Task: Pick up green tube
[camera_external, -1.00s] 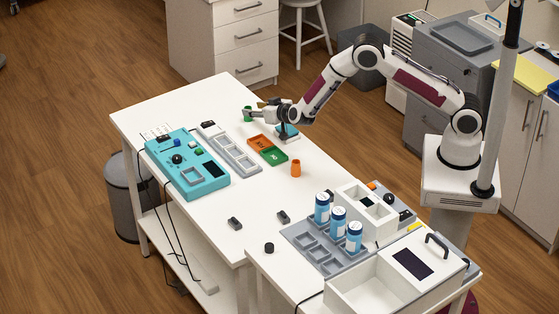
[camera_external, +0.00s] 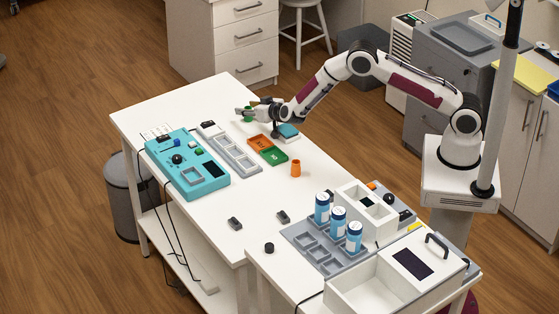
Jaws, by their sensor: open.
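The green tube (camera_external: 248,118) stands on the white table near its far edge. My gripper (camera_external: 240,114) is open and reaches in from the right at the tube. Its fingers extend past the tube to the left and partly cover it, so only bits of green show. The tube appears to be between the fingers; I cannot tell whether they touch it.
A tray with an orange and a green part (camera_external: 267,150) lies in front of my gripper. A teal block (camera_external: 288,131) is beneath my wrist. An orange cup (camera_external: 296,168), a grey rack (camera_external: 234,154) and a teal device (camera_external: 187,165) stand nearer.

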